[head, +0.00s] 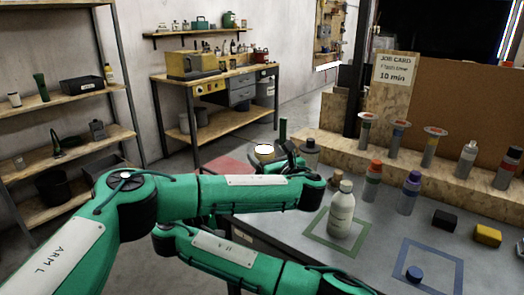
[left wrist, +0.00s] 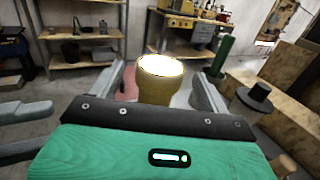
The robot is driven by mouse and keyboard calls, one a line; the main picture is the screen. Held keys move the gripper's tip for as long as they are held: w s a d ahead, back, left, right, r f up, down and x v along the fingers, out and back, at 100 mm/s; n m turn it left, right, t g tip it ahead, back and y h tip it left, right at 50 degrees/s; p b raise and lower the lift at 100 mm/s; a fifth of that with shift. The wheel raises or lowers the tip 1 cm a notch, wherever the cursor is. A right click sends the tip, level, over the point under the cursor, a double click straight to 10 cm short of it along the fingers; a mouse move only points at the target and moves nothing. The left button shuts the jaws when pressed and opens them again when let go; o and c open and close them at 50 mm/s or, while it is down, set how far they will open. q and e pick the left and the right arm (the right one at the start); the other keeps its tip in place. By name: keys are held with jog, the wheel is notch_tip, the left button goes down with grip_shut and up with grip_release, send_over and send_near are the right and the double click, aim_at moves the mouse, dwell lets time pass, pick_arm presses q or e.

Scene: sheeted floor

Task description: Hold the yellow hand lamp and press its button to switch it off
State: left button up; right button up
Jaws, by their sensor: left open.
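The yellow hand lamp (left wrist: 158,90) stands lens up in the left wrist view, its round lens glowing bright. In the head view its lit lens (head: 264,150) shows beyond my left forearm, with the body mostly hidden. My left gripper (left wrist: 162,85) is open, with one grey finger on each side of the lamp; I cannot tell whether either touches it. It also shows in the head view (head: 287,157). Two grey prongs at the left edge of the left wrist view look like my right gripper (left wrist: 45,128), apart and empty. I cannot make out the lamp's button.
A grey table (head: 385,215) on the right bears a white bottle (head: 341,212), several coloured bottles, a black block (head: 444,220) and a yellow block (head: 487,235). A dark round object with a knob (left wrist: 256,98) stands right of my left gripper. Shelves and a workbench (head: 225,80) stand behind.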

aim_at(261, 149)
pick_arm(q)
jog(key=shift+x, duration=2.4)
jog(key=c, duration=1)
jog(key=shift+c, duration=0.8)
pick_arm(e)
jog(key=shift+c, duration=0.7)
grip_shut()
jog(key=shift+f, duration=0.1)
